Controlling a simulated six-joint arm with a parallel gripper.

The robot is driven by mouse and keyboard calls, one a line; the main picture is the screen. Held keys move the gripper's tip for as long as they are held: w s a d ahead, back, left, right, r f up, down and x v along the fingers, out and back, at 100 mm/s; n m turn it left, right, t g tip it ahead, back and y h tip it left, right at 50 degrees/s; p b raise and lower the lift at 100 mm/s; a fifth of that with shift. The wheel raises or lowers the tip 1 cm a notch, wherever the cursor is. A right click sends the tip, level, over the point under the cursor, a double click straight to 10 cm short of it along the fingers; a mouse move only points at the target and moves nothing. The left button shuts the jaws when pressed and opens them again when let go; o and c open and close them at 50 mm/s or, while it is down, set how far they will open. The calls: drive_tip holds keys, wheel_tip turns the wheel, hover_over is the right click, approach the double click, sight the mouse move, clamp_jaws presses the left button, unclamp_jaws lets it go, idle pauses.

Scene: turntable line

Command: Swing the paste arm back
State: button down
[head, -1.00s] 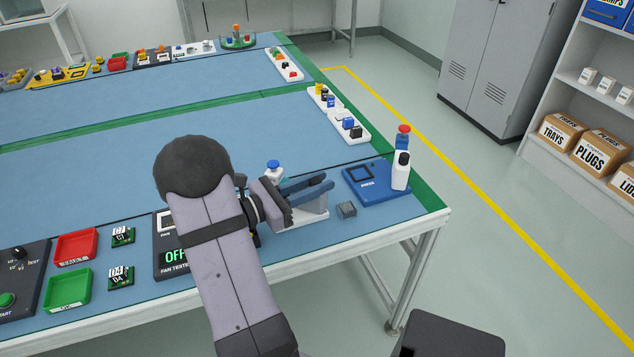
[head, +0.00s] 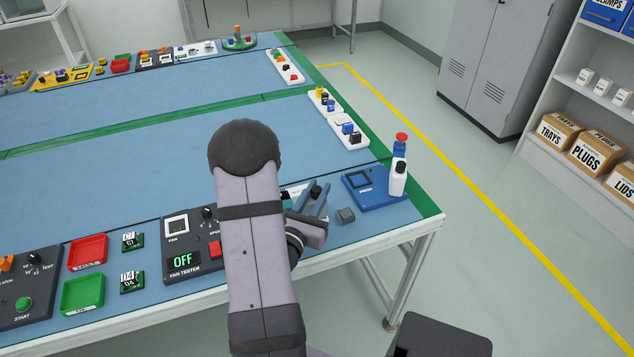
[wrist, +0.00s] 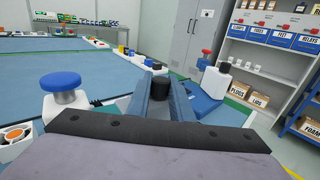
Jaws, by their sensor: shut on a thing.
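My gripper (head: 314,197) is low over the near right part of the bench, its two blue-grey fingers pointing away from me. In the wrist view the fingers are shut on a black knob (wrist: 160,82), which looks like the paste arm's handle. The knob also shows as a dark top in the head view (head: 316,189). The rest of the paste arm is mostly hidden by my fingers and arm. A white post with a blue cap (wrist: 62,82) stands left of my gripper in the wrist view; my arm hides it in the head view.
Left are the fan tester (head: 184,262), a red tray (head: 87,252) and a green tray (head: 83,294).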

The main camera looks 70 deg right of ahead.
drive_tip(key=shift+r+n+t+p, duration=0.1)
drive_tip(key=shift+n+t+p, duration=0.3)
drive_tip(key=shift+t+p, duration=0.25)
drive_tip(key=c, duration=1.6)
unclamp_jaws()
wheel_tip(320, 180, up, 10)
drive_tip(key=p, duration=0.8)
drive_tip(key=shift+p, duration=0.35)
